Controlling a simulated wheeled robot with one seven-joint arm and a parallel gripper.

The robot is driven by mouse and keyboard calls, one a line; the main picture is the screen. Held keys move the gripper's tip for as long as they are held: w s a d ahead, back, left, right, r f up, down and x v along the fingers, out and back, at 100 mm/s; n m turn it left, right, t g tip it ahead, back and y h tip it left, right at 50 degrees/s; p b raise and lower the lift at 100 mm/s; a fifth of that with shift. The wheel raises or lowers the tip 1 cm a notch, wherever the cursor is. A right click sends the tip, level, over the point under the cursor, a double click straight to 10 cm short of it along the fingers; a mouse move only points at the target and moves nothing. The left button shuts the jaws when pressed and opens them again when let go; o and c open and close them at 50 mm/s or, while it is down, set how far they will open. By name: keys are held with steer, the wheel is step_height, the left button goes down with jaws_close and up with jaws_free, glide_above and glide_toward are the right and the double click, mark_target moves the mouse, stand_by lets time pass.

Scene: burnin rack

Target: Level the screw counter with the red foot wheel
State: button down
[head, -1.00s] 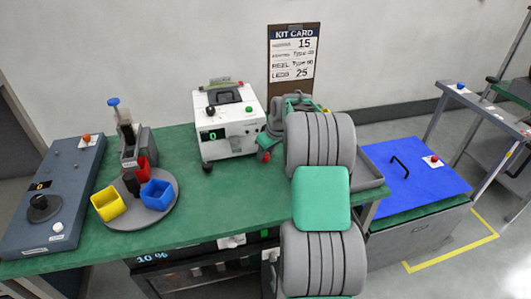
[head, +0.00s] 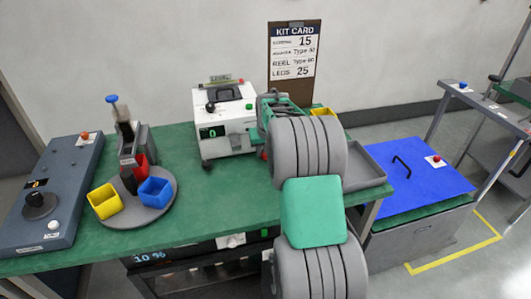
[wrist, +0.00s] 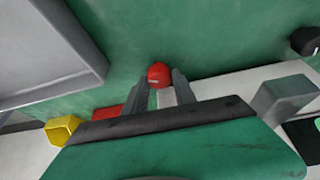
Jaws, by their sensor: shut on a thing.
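The screw counter (head: 225,125) is a white box on the green table, with a dark handle on top and a display reading 0. A small level strip (head: 220,78) lies at its top back edge; I cannot read its bubble. The red foot wheel (head: 264,155) is at the counter's lower right corner, mostly hidden by my arm. In the wrist view the red foot wheel (wrist: 159,73) sits between the fingertips of my gripper (wrist: 161,82), which is shut on it.
A grey tray (head: 362,165) and a yellow bin (head: 325,112) stand right of the counter. A turntable (head: 150,214) with coloured bins and a grey control box (head: 55,195) are at left. Clear table lies in front of the counter.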

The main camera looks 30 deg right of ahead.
steer(key=shift+a+m, duration=0.1)
steer(key=shift+m, duration=0.7)
steer(key=shift+h, duration=0.3)
steer(key=c, duration=1)
jaws_free()
steer(key=b+v, duration=0.1)
steer(key=v, duration=0.6)
steer(key=shift+a+r, duration=0.1)
steer(key=shift+r, duration=0.3)
